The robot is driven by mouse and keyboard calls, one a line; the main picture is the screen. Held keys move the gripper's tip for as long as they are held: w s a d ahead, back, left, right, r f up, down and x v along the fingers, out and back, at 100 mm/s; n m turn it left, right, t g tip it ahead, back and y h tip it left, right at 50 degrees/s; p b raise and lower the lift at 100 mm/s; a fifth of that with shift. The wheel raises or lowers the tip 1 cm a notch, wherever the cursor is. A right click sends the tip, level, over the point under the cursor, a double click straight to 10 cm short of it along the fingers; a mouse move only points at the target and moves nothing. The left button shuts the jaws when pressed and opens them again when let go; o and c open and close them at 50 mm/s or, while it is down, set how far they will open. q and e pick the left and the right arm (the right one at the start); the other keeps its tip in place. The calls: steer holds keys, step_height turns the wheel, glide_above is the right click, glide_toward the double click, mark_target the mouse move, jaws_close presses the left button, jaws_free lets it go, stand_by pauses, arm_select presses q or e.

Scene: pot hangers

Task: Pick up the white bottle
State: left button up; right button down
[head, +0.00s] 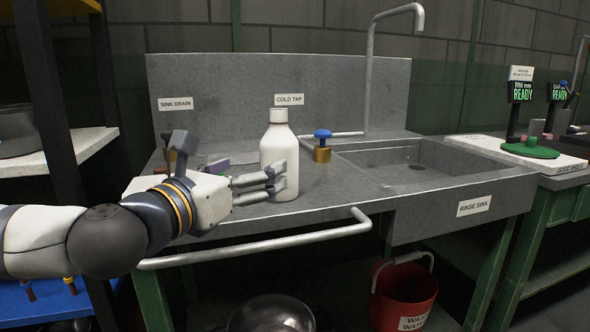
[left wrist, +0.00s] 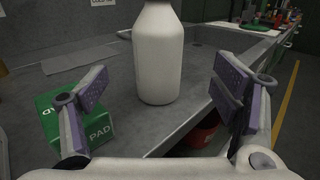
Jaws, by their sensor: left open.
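The white bottle (head: 279,155) stands upright on the grey sink counter, below the cold tap label in the head view. In the left wrist view the bottle (left wrist: 158,55) stands straight ahead, between the two fingers, its top cut off by the picture edge. My left gripper (head: 275,182) is open at the bottle's lower left, its fingers overlapping the bottle in the head view. In the left wrist view my left gripper's fingers (left wrist: 155,100) are spread wide, with a gap on both sides of the bottle. My right gripper is not in view.
A green pad box (left wrist: 92,122) lies by the left finger. A brass tap with a blue knob (head: 322,148) stands right of the bottle. The sink basin (head: 425,165) is farther right. A pale rail (head: 265,243) runs along the counter front; a red bucket (head: 405,290) is below.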

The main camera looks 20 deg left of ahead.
mark_target(279, 155)
arm_select(q)
steer(key=w, duration=0.3)
steer(key=w+d, duration=0.1)
steer(key=w, duration=0.3)
steer(key=w+f, duration=0.1)
steer(key=w, duration=0.2)
steer(key=shift+w+d, duration=0.2)
steer(key=shift+d, duration=0.15)
steer(key=shift+r, duration=0.1)
steer(key=c, duration=1.3)
